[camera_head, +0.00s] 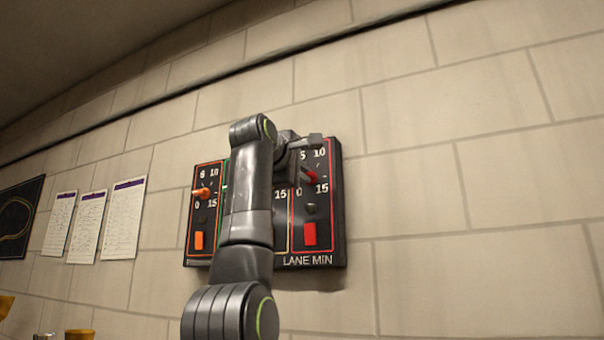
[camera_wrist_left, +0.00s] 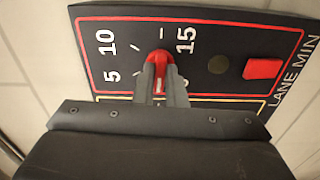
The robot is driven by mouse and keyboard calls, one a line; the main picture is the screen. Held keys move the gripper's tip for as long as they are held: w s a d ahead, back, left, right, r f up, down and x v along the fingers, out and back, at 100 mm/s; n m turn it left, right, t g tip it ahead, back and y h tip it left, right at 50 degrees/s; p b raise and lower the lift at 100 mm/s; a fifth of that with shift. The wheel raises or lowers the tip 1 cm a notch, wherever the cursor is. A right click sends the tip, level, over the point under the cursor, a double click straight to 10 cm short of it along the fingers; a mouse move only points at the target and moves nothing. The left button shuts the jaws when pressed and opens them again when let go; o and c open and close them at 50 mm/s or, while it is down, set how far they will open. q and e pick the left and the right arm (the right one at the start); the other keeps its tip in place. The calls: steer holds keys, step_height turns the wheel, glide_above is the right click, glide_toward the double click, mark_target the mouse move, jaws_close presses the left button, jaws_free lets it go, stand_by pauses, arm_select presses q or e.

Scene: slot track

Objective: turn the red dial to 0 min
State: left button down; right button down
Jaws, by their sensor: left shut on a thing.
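The red dial (camera_head: 311,177) is on the right end of a black wall panel (camera_head: 338,215) marked LANE MIN. My left gripper (camera_head: 304,150) is at this dial. In the left wrist view its two fingers (camera_wrist_left: 163,88) are shut on either side of the red dial (camera_wrist_left: 158,57). Which mark the dial points to cannot be told, as the fingers cover much of it.
A red rectangle (camera_head: 310,233) sits below the dial. An orange dial (camera_head: 201,192) is at the panel's left end, and my left arm covers the panel's middle. Papers (camera_head: 122,220) hang on the wall at left. The wall right of the panel is bare.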

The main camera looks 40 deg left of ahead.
arm_select(q)
steer(key=shift+n, duration=0.4)
steer(key=c, duration=1.5)
jaws_free()
steer(key=shift+w, duration=0.1)
steer(key=shift+b+v, duration=3.8)
steer(key=shift+v, duration=5)
